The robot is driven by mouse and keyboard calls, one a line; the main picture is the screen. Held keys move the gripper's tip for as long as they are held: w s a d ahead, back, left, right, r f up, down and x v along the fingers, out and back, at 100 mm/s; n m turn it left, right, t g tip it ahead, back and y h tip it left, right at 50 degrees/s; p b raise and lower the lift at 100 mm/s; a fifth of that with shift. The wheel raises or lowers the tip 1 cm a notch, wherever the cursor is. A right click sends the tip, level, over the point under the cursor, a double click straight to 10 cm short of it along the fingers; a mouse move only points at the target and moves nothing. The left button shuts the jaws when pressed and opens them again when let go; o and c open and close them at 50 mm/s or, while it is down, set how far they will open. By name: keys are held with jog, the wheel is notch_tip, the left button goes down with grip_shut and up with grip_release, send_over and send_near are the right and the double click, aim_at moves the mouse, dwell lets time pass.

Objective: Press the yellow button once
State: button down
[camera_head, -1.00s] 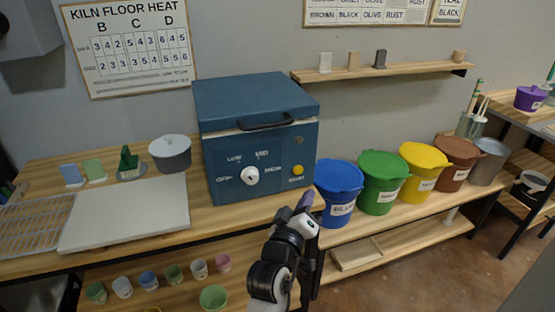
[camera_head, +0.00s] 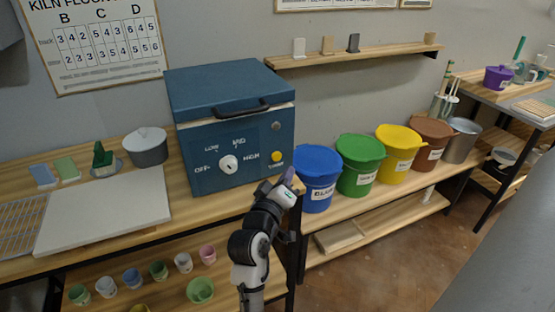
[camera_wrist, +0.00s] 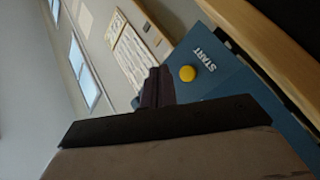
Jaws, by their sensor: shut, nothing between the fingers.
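The yellow button (camera_head: 277,156) is a small round knob at the lower right of the blue kiln's front panel (camera_head: 225,166). In the wrist view the yellow button (camera_wrist: 187,73) shows beside the word START, to the right of my fingertips. My gripper (camera_head: 288,176) is shut and empty, in front of the kiln's lower right corner, just below and right of the button in the head view. In the wrist view my gripper (camera_wrist: 158,84) points towards the panel, and its fingers look apart from the button.
A white dial (camera_head: 228,164) sits left of the button on the same panel. A blue bucket (camera_head: 318,172) stands close to the right of my gripper, with green, yellow and brown buckets beyond. A pale board (camera_head: 105,213) lies on the bench at left.

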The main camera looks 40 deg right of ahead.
jog(key=shift+w+d, duration=0.25)
jog(key=shift+w, duration=0.7)
jog(key=shift+w+d, duration=0.2)
jog(key=shift+w, duration=0.75)
jog(key=shift+w, duration=0.1)
dwell(0.5)
jog(key=shift+w+d, duration=0.15)
jog(key=shift+w, duration=0.15)
jog(key=shift+w+b, duration=0.3)
jog(key=shift+w, duration=0.15)
dwell(0.6)
jog(key=shift+s, duration=0.85)
jog(key=s, duration=0.2)
jog(key=s+a+p, duration=0.1)
jog(key=s, duration=0.2)
jog(key=shift+a+p, duration=0.2)
jog(key=shift+p, duration=0.1)
